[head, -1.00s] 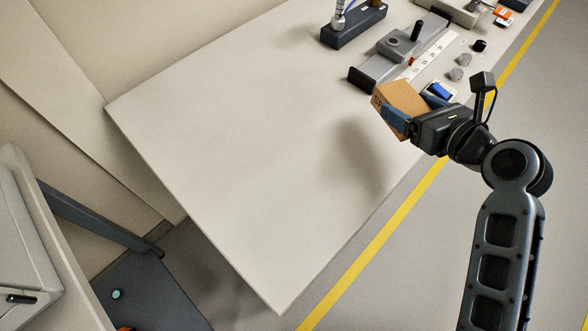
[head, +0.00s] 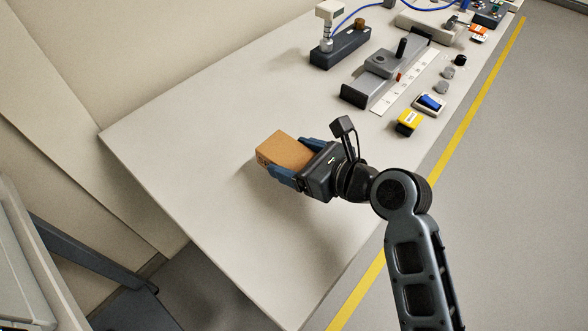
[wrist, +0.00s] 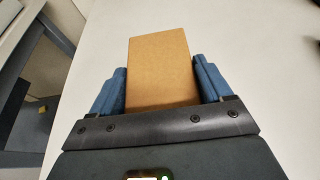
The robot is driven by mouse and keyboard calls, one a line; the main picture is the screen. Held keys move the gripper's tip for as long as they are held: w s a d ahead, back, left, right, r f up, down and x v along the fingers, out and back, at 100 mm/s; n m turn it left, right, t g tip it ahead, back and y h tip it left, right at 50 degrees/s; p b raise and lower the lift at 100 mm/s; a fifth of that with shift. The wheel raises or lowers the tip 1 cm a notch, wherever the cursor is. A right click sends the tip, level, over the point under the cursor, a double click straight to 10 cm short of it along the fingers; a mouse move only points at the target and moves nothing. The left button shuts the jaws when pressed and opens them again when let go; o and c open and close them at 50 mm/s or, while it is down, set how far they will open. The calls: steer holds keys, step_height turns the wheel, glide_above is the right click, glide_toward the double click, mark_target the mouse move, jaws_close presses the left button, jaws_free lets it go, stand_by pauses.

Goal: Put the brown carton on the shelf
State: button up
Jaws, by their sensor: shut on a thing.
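The brown carton (head: 283,150) is held between the blue fingers of my gripper (head: 294,160), over the middle of the light table in the head view. In the wrist view the carton (wrist: 160,68) sits between the two blue fingers of my gripper (wrist: 162,88), with one finger on each side. Its far end sticks out beyond the fingertips. I cannot tell exactly how high it is above the table. I cannot make out a shelf for certain in these views.
The light table (head: 190,140) is bare to the left of the carton. At its back right stand a dark block with a post (head: 340,45), a grey slide fixture (head: 385,68), a blue-and-white item (head: 430,103) and a yellow box (head: 409,121). A grey frame (head: 90,255) stands at lower left.

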steer(key=shift+a+f, duration=0.15)
steer(key=shift+f, duration=1.9)
steer(key=shift+f, duration=0.1)
steer(key=o, duration=1.2)
